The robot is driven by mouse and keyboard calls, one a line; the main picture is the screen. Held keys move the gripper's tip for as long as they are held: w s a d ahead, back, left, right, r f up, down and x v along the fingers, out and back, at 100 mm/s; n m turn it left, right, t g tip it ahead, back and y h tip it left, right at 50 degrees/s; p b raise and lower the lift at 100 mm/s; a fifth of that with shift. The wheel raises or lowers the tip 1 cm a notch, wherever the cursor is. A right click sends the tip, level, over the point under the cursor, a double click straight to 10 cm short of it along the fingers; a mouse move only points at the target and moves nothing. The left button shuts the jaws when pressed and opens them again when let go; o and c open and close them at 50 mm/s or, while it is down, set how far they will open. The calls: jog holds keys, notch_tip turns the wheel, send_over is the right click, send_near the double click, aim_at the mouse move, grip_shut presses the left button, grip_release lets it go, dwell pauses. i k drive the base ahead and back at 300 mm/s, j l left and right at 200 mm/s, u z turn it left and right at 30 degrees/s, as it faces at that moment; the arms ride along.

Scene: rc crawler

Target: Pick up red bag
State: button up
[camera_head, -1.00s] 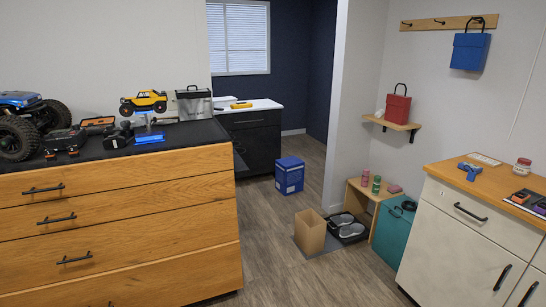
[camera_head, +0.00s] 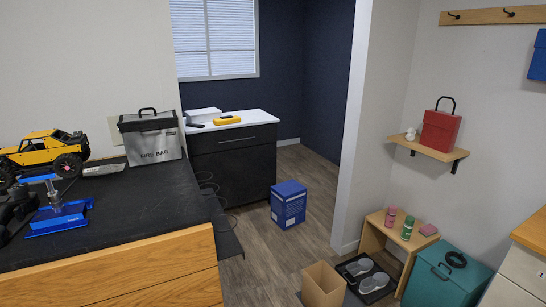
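The red bag (camera_head: 440,131) stands upright on a small wooden wall shelf (camera_head: 459,152) at the right of the head view. It is boxy, with a dark loop handle on top. A small white object (camera_head: 410,134) sits on the shelf just left of it. My gripper is not in view, so its state and its place relative to the bag do not show.
A wooden bench (camera_head: 376,222), a shoe tray (camera_head: 386,284), an open cardboard box (camera_head: 322,287) and a teal box (camera_head: 450,278) stand below the shelf. A wooden drawer cabinet (camera_head: 150,272) fills the left. Grey floor (camera_head: 262,258) is clear around the blue box (camera_head: 288,204).

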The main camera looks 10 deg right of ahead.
aim_at(440, 130)
jog(key=i+j+z, duration=0.1)
jog(key=i+z, duration=0.3)
jog(key=i+j+z, duration=0.2)
jog(key=i+z, duration=0.15)
jog(key=i+j+z, duration=0.4)
jog(key=i+l, duration=0.05)
jog(key=l, duration=0.05)
